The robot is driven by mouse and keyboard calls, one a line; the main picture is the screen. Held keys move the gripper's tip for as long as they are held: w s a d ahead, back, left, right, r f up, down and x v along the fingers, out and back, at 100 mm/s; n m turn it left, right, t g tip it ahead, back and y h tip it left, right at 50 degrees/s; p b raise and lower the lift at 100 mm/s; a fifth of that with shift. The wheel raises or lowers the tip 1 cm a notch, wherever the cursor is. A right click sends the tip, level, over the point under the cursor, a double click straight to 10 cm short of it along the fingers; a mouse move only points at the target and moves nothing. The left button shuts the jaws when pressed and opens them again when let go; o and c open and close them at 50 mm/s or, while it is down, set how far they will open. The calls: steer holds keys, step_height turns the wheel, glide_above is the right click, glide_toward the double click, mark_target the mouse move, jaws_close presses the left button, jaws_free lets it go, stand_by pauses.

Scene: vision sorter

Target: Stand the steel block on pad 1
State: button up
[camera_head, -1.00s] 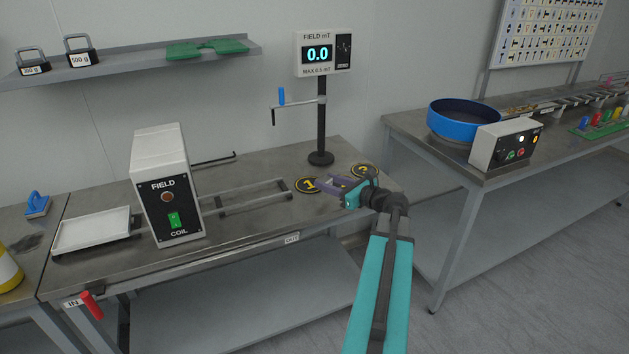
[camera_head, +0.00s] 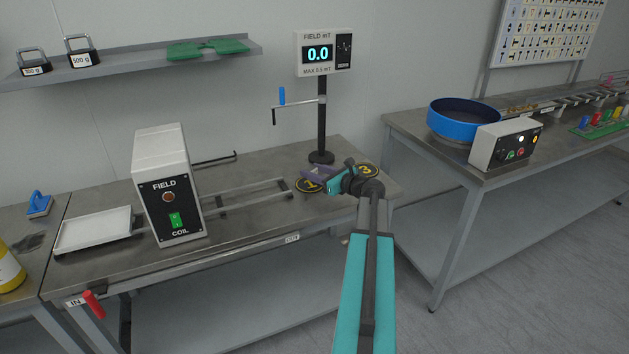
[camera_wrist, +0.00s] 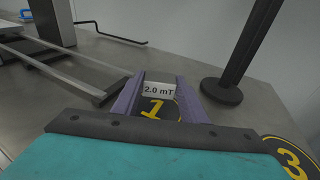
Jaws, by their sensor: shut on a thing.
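My gripper (camera_head: 314,174) is low over the bench beside pad 1 (camera_head: 309,186), a black disc with a yellow ring and numeral. In the wrist view its purple fingers (camera_wrist: 158,88) are shut on a small grey block with a white "2.0 mT" label (camera_wrist: 158,89), which I take for the steel block. Pad 1 (camera_wrist: 157,109) shows between the fingers, on the near side of the block. The block's underside is hidden, so I cannot tell whether it touches the pad. In the head view the fingers hide the block.
Pad 3 (camera_head: 366,170) lies right of my gripper. The field meter's black post (camera_head: 321,125) stands close behind. Metal rails (camera_head: 250,194) run left to the white coil box (camera_head: 168,185). A blue bowl (camera_head: 464,117) is on the right bench.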

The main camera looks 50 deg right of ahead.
mark_target(314, 186)
steer(key=shift+f, duration=1.7)
